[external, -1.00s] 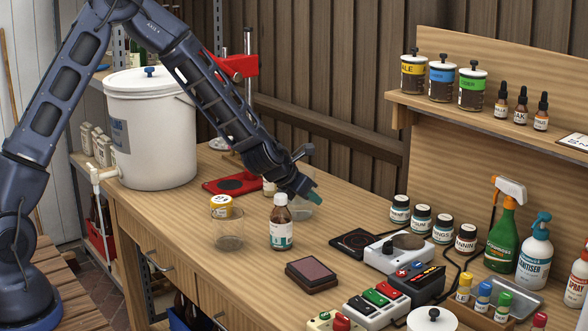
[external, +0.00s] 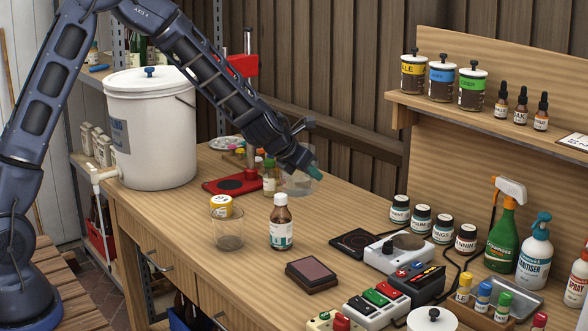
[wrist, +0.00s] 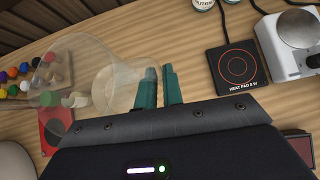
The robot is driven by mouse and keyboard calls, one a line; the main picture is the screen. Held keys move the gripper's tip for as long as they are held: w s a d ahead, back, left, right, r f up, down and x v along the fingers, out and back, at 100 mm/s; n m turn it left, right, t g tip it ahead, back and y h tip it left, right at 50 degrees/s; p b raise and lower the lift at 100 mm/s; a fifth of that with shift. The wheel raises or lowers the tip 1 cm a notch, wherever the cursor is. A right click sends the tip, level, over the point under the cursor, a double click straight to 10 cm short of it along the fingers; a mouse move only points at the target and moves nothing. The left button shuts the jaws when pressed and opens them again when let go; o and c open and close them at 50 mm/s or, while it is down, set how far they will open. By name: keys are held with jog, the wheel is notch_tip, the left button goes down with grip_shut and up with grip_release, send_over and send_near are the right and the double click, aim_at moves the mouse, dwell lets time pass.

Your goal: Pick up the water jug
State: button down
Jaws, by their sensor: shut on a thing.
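The water jug (external: 297,184) is a clear, see-through vessel, faint against the wood, in the external view. It hangs at my gripper (external: 314,172) over the back part of the bench. In the wrist view the clear jug (wrist: 112,88) lies to the left of my gripper's two green fingers (wrist: 160,86). The fingers are close together, shut on the jug's side nearest them. The exact part held is hard to make out through the clear wall.
A brown bottle (external: 281,224) and a glass beaker (external: 228,230) stand in front. A red-based stand (external: 232,184) and a small bottle (external: 269,180) are behind left. A heat pad (wrist: 236,68) lies to the right in the wrist view. A white bucket (external: 150,135) stands at left.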

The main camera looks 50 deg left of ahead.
jog(key=shift+d+r, duration=0.1)
jog(key=shift+r, duration=2.2)
jog(key=shift+r, duration=0.85)
notch_tip(320, 180, up, 6)
jog(key=shift+r, duration=0.25)
